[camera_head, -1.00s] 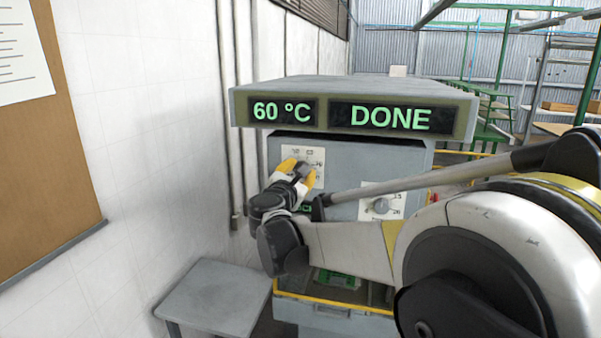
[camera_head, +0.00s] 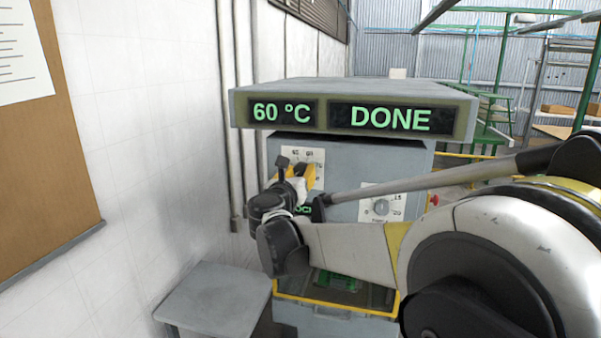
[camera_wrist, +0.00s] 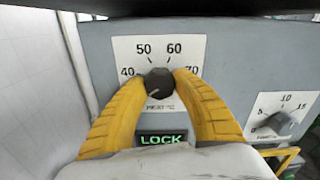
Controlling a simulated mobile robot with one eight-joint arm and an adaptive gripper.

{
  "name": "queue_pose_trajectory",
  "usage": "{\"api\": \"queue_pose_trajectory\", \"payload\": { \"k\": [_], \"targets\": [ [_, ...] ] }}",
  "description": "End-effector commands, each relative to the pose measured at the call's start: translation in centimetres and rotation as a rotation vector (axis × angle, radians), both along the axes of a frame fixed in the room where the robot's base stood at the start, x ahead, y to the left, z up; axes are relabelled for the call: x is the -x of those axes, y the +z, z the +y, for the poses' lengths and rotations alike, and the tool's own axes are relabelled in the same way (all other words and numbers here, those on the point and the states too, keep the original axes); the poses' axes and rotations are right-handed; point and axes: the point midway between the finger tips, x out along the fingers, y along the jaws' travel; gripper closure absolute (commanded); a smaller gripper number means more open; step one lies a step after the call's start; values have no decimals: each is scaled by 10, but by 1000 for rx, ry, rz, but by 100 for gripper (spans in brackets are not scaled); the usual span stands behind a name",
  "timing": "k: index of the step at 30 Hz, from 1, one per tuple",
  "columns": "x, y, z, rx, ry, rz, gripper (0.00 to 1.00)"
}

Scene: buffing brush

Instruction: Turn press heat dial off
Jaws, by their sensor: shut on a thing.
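The heat dial (camera_wrist: 160,83) is a dark round knob on a white plate marked 40, 50, 60 and 70. A faint light mark on it seems to point to the lower left, below the 40. My gripper (camera_wrist: 161,80) has its two yellow fingers shut on the dial, one on each side. In the head view my gripper (camera_head: 297,172) is at the left plate on the press front (camera_head: 350,155), partly hiding the dial. The press display (camera_head: 352,115) reads 60 °C and DONE.
A second dial (camera_wrist: 279,122), marked 0 to 15 and beyond, sits to the right. A green LOCK sign (camera_wrist: 161,138) is below the heat dial. A yellow-edged tray (camera_head: 340,309) is low on the press. A grey table (camera_head: 213,298) stands left, by the white wall.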

Motion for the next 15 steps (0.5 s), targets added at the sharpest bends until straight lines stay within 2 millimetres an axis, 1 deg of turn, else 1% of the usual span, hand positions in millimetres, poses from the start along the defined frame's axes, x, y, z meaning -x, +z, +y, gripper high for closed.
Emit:
{"api": "queue_pose_trajectory", "payload": {
  "k": [13,14,15],
  "targets": [
    [0,-1,0,7,-1,3,97],
    [0,-1,0,7,-1,3,61],
    [0,-1,0,7,-1,3,49]
  ]
}}
